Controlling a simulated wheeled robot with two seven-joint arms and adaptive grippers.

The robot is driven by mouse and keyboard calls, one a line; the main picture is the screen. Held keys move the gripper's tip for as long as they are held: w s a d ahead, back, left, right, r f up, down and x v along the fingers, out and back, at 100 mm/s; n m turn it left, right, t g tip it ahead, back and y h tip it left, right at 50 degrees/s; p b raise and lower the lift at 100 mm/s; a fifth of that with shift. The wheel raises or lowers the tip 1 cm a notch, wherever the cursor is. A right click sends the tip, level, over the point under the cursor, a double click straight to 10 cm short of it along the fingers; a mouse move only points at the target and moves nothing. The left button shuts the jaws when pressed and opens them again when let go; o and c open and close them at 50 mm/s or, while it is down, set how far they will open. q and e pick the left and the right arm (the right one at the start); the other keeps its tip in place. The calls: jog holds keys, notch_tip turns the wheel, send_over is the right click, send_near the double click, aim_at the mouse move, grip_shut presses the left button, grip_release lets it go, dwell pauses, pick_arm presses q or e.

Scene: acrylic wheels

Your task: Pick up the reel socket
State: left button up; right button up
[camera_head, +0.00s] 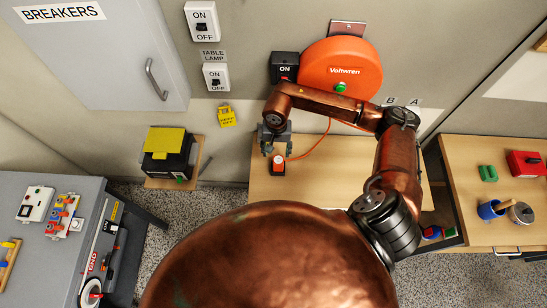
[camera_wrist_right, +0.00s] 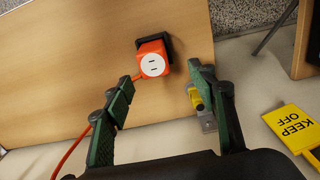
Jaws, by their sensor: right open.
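The reel socket (camera_head: 278,165) is a small orange block with a white outlet face, sitting at a black holder on the wooden table below the reel. It also shows in the right wrist view (camera_wrist_right: 152,62), with its cord running off to the lower left. My right gripper (camera_head: 276,152) is just above the socket in the head view. In the right wrist view its green-padded fingers (camera_wrist_right: 163,83) are spread apart, and the socket lies between and beyond their tips, with nothing held. My left gripper is not in view.
The orange cable reel (camera_head: 341,68) hangs on the wall, with its cord (camera_head: 315,145) dropping to the table (camera_head: 262,195). A yellow "keep off" tag (camera_wrist_right: 292,125) and a yellow-and-metal part (camera_wrist_right: 199,103) are near the fingers. A black box with a yellow top (camera_head: 167,150) stands to the left.

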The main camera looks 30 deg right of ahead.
aim_at(278, 161)
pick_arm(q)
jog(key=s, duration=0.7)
pick_arm(e)
jog(key=f, duration=0.2)
jog(key=f+p, duration=0.1)
jog(key=shift+s+d+f, duration=0.2)
jog(key=shift+s+f, duration=0.1)
jog(key=f, duration=0.3)
jog(key=shift+s+d+f+p, duration=0.1)
jog(key=shift+s+f+p, duration=0.1)
jog(key=shift+f+p, duration=0.2)
jog(key=shift+w, duration=0.15)
jog(key=c, duration=1)
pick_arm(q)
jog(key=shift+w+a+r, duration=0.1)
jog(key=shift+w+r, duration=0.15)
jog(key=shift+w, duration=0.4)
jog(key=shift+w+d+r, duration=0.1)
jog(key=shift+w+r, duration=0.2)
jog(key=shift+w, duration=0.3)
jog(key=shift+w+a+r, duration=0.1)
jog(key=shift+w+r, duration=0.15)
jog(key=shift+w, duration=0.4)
pick_arm(e)
jog(key=c, duration=0.4)
